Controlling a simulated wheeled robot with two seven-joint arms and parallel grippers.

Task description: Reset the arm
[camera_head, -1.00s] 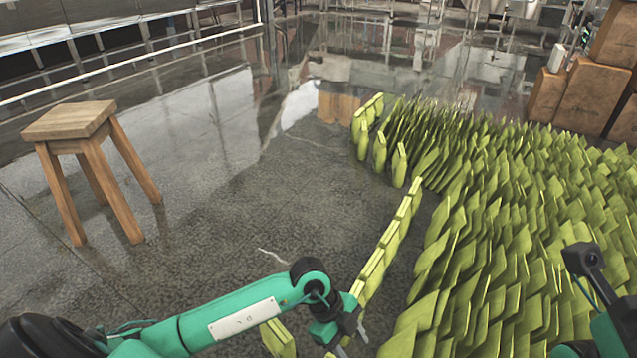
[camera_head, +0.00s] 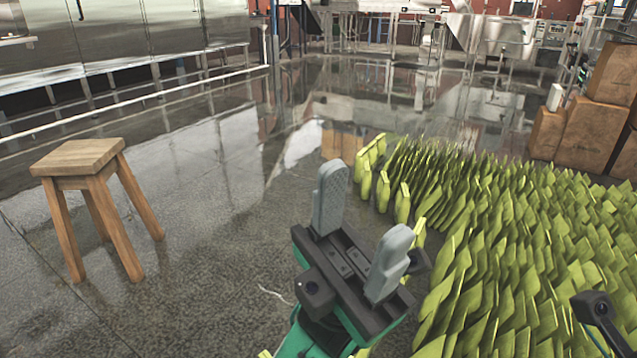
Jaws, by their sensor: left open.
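My left gripper (camera_head: 365,202) is raised in the lower middle of the head view. Its two grey fingers stand wide apart and point up and away, with nothing between them. Its black body and teal wrist hide part of the floor and some green packets behind. A black link of my right arm shows at the lower right edge; the right gripper itself is out of view.
Many yellow-green packets (camera_head: 520,230) stand packed at the right, with a few in a row along their left side. A wooden stool (camera_head: 80,158) stands at the left. The shiny floor (camera_head: 220,235) between is clear.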

